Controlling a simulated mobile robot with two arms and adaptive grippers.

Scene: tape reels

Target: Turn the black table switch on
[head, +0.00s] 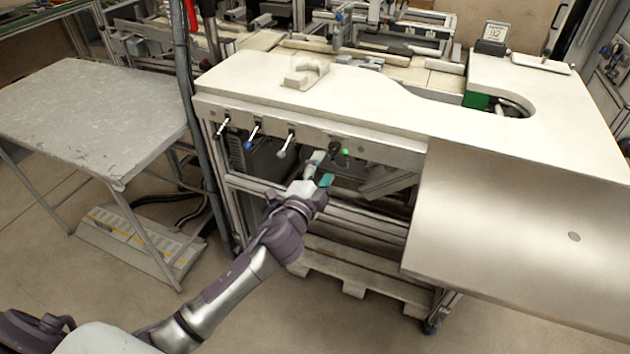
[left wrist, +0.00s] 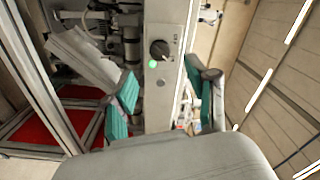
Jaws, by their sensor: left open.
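The black switch (head: 335,147) is a round knob on the front panel under the white tabletop, with a lit green light beside it in the head view. It also shows in the left wrist view as a black knob (left wrist: 160,50) on the grey panel, with the green light next to it. My left gripper (head: 322,170) is open just in front of and below the switch. In the left wrist view its teal-padded fingers (left wrist: 162,103) are spread on both sides of the panel, with the knob ahead between them and apart from both. My right gripper is not in view.
Several levers, one with a blue knob (head: 248,143), stick out of the front panel left of the switch. A metal sheet (head: 520,240) hangs at the table's right front. A grey side table (head: 90,110) stands at left. Open floor lies in front.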

